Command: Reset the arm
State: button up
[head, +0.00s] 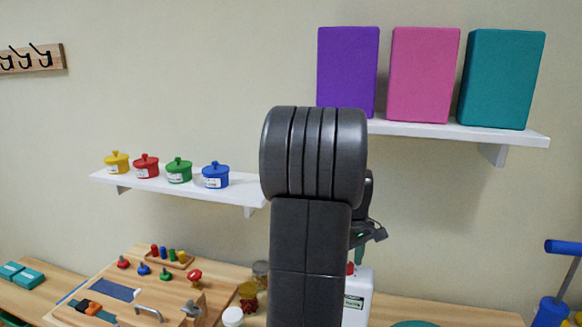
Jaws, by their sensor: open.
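My arm rises through the middle of the head view, and its dark grey links hide part of the wall and table behind. My gripper (372,236) shows only in part, past the right side of the arm. It is open, and nothing shows between its fingers. It is in front of the wall, below the right shelf and above a white box-like thing on the table.
A white shelf (235,190) at left holds several small lidded pots. A higher shelf (440,129) at right holds purple, pink and teal blocks. A wooden table (450,312) below carries a board with pegs and latches, and jars. A blue-handled thing (563,247) stands far right.

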jog(key=shift+n, duration=1.1)
